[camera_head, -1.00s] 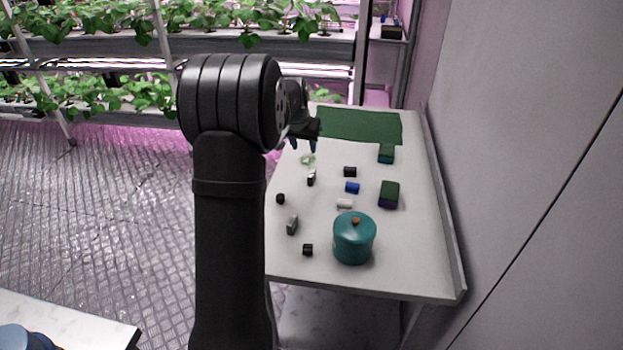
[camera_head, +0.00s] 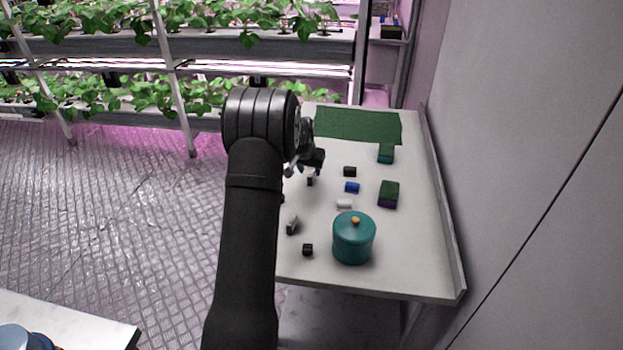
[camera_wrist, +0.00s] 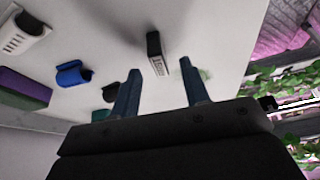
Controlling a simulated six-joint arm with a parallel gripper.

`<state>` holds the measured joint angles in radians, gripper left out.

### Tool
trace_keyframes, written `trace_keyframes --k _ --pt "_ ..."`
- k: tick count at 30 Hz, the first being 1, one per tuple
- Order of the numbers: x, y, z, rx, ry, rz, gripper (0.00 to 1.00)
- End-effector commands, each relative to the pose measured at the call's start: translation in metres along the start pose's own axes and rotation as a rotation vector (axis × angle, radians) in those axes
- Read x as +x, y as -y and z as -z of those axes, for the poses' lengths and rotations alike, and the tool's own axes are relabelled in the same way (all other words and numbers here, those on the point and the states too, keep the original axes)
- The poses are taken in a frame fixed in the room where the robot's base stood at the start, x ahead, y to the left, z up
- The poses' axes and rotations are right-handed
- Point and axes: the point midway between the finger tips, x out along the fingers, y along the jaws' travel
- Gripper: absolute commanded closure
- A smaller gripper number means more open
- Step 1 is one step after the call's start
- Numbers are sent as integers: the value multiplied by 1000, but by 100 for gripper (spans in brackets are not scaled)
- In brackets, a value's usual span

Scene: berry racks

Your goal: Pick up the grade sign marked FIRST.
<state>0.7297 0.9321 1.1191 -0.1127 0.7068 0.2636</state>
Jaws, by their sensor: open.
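A small black block with a white lettered face (camera_wrist: 157,52) stands on the table ahead of my gripper in the wrist view. Its lettering is too small to read for certain, so I cannot confirm that it is the FIRST sign. It also shows in the head view (camera_head: 310,180), just below the gripper. My gripper (camera_wrist: 160,68) is open and empty, its two blue-grey fingers apart. In the wrist view the block appears between and just beyond the fingertips. In the head view, my wrist partly hides the gripper.
Near the gripper lie a blue piece (camera_head: 352,187), a black piece (camera_head: 350,171) and a white piece (camera_head: 344,204). A teal lidded pot (camera_head: 353,240) stands at the front. A green-purple box (camera_head: 388,195) is to the right, and a green mat (camera_head: 360,126) lies at the back.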

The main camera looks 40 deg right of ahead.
Motion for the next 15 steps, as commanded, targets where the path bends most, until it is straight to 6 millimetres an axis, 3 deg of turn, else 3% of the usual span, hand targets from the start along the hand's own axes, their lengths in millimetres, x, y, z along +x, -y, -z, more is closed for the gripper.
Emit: trace_keyframes --k 7,14,15 --pt "35 -2 -2 0 1 -1 58" --pt "37 -2 -2 0 0 -1 58" --pt "37 -2 -2 0 0 -1 64"
